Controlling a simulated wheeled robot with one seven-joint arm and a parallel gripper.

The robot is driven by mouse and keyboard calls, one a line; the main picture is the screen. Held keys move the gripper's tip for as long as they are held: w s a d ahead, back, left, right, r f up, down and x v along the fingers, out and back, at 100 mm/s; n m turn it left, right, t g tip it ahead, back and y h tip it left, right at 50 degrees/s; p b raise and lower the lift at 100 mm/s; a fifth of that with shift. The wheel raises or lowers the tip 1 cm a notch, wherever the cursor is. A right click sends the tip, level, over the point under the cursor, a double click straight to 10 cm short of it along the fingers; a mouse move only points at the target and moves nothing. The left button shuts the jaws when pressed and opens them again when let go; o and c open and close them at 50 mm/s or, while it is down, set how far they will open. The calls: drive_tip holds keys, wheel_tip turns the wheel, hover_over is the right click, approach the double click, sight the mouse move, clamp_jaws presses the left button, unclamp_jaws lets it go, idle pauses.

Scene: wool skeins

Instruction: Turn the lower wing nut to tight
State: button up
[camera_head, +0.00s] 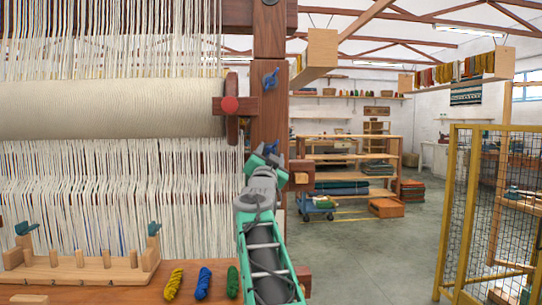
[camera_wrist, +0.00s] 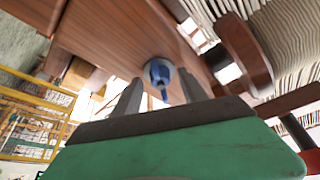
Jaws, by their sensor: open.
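The lower wing nut (camera_head: 271,147) is blue and sits on the brown wooden post (camera_head: 268,110) of the loom, partly hidden behind my gripper in the head view. In the wrist view, a blue wing nut (camera_wrist: 158,73) on a round grey washer shows between and just beyond my two fingers, its wing pointing toward the camera's lower side. My gripper (camera_wrist: 160,88) is open with nothing held; I cannot tell if a finger touches the nut. In the head view my gripper (camera_head: 272,158) is up at the post. The upper wing nut (camera_head: 271,78) is blue and tilted, higher on the same post.
A cloth roller (camera_head: 110,108) with a red-capped end (camera_head: 230,104) lies left of the post. A wooden peg rack (camera_head: 80,268) and several wool skeins (camera_head: 204,283) lie on the bench below. A yellow mesh frame (camera_head: 480,210) stands at right; the floor between is open.

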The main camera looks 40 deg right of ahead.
drive_tip(key=shift+a, duration=0.1)
drive_tip(key=v, duration=0.7)
drive_tip(key=shift+s+a+f+b, duration=0.15)
drive_tip(key=shift+s+a+b, duration=0.15)
drive_tip(key=shift+b, duration=0.1)
